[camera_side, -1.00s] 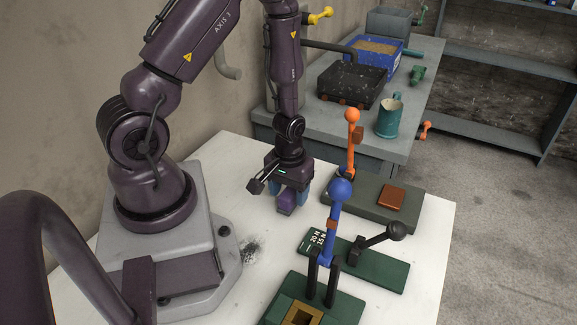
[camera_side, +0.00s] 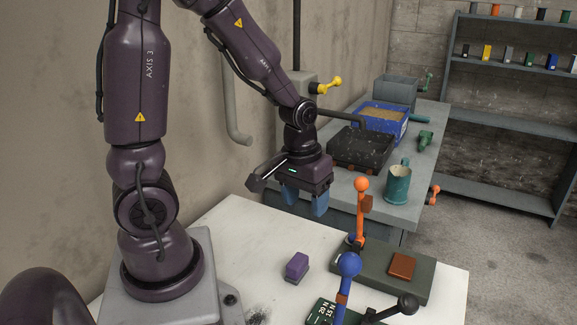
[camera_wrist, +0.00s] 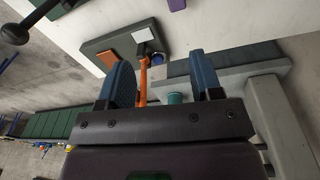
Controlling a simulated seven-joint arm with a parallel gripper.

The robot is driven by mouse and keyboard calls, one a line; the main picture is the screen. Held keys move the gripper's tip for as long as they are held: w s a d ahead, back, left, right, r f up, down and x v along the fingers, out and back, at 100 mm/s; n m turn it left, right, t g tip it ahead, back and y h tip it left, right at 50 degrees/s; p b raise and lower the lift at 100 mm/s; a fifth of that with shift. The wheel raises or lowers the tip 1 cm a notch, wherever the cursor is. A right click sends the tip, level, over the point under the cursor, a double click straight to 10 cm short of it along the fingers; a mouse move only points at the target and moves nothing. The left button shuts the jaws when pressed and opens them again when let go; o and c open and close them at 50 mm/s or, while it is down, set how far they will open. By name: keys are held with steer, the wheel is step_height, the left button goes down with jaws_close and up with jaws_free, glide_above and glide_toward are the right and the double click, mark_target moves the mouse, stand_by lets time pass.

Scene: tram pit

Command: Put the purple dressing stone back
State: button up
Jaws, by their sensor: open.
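The purple dressing stone (camera_side: 297,264) rests on the white table, with a grey layer along its lower part. It also shows at the top edge of the wrist view (camera_wrist: 177,4). My gripper (camera_side: 305,203) is open and empty. It is raised above the table, behind and slightly right of the stone in the side view, and apart from it. Its two blue fingers also show in the wrist view (camera_wrist: 166,82), with nothing held between them.
An orange-handled lever (camera_side: 361,210) stands on a green base with an orange-brown block (camera_side: 402,265). A blue-knobbed lever (camera_side: 348,265) and a black-knobbed lever (camera_side: 407,304) stand nearer. A teal mug (camera_side: 397,184), black tray (camera_side: 361,149) and blue bin (camera_side: 380,118) occupy the back bench.

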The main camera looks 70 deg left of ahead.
steer(key=s+d+r+m+t, duration=0.2)
steer(key=s+d+r+m, duration=0.1)
steer(key=r, duration=0.4)
steer(key=s+d+r+m+t, duration=0.2)
steer(key=s+d+r+m, duration=0.1)
steer(key=r, duration=0.5)
steer(key=shift+d+r+m, duration=0.3)
steer(key=shift+d+m, duration=0.2)
steer(key=shift+d, duration=0.3)
steer(key=shift+s, duration=0.1)
